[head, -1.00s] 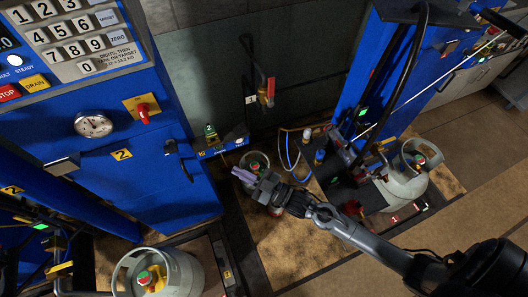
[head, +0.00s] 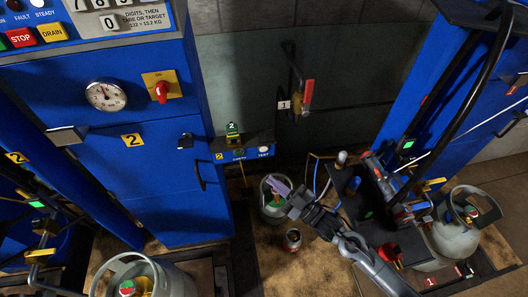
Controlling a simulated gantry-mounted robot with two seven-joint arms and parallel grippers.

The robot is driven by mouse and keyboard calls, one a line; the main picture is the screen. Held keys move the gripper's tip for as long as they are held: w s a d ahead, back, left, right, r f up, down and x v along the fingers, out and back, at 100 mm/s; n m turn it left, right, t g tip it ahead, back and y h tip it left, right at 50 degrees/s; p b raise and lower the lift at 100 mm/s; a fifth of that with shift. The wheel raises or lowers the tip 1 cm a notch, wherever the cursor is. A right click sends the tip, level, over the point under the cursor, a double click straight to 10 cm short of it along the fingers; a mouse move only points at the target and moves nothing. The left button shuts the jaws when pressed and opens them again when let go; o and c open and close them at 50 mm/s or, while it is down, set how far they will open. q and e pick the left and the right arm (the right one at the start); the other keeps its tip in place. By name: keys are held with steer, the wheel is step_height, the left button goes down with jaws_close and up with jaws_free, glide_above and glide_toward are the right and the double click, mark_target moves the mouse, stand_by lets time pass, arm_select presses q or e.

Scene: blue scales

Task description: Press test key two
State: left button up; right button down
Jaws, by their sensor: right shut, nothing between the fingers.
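A small blue panel (head: 243,154) marked 2 juts out beside the blue cabinet in the head view. It carries a white round key (head: 264,149) above the label TEST and a green-lit item (head: 232,131) with a 2 on top. My right gripper (head: 278,184) is shut and empty. In the picture it lies below and slightly right of the white key, apart from it, in front of a small grey cylinder (head: 270,212). My left gripper is not in view.
A blue cabinet (head: 130,180) with a gauge (head: 106,95) and red knob (head: 161,91) stands left. A small can (head: 292,240) stands below my gripper. Grey gas cylinders (head: 455,235) stand at right and front left. A red-handled valve (head: 308,93) is on the back wall.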

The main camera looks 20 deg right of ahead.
steer(key=shift+w, duration=0.1)
steer(key=b, duration=0.5)
glide_toward(263, 149)
steer(key=w+a+r, duration=0.2)
steer(key=w+a, duration=0.1)
steer(key=a, duration=0.2)
steer(key=shift+r, duration=0.15)
steer(key=shift+w, duration=0.15)
stand_by(1.0)
stand_by(0.5)
steer(key=shift+w+d, duration=0.1)
steer(key=shift+w, duration=0.05)
